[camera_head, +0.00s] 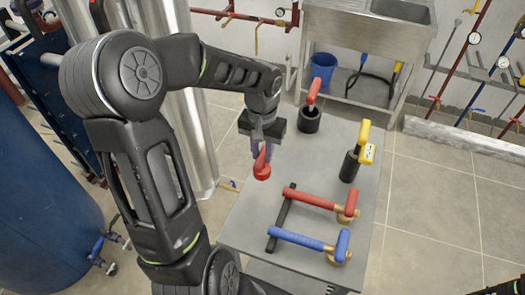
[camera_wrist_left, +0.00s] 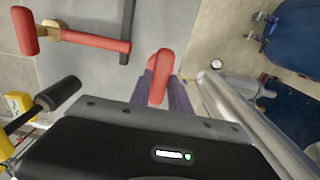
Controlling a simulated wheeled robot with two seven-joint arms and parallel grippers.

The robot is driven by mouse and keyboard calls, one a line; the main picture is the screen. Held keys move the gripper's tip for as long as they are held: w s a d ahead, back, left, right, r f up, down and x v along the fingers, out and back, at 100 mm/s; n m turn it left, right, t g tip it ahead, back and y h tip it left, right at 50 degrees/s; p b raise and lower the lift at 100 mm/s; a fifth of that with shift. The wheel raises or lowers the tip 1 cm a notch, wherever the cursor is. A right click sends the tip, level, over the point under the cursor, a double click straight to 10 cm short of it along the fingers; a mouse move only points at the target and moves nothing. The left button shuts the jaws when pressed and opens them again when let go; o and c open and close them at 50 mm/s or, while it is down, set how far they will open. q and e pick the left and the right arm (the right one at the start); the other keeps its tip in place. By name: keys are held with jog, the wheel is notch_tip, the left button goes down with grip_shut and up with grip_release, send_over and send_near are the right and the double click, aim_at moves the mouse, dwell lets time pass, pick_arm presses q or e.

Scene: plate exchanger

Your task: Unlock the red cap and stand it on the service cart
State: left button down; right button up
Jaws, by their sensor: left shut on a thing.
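My left gripper (camera_head: 261,150) is shut on the red cap (camera_head: 262,168), with the dark gripper body above it and purple fingers around its upper part. The cap hangs at the left side of the grey service cart top (camera_head: 240,222). I cannot tell whether its underside touches the surface. In the left wrist view the cap (camera_wrist_left: 160,72) shows as a rounded red bar between the purple fingers (camera_wrist_left: 166,95), beyond the gripper body. The fingers partly hide it.
On the cart stand a black cylinder with a red handle (camera_head: 310,118) and a black-and-yellow tool (camera_head: 351,162). A red-handled bar (camera_head: 305,198) and a blue-handled bar (camera_head: 297,238) lie nearer the front. A blue bucket (camera_head: 323,67) is under the sink behind.

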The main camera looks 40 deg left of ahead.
pick_arm(q)
jog(key=shift+f+b, duration=2)
jog(key=shift+f, duration=1.15)
jog(key=shift+f+b, duration=0.2)
jog(key=shift+b, duration=0.1)
jog(key=shift+f, duration=0.15)
jog(key=shift+f+b, duration=0.55)
jog(key=shift+b, duration=0.1)
jog(key=c, duration=1.1)
grip_release()
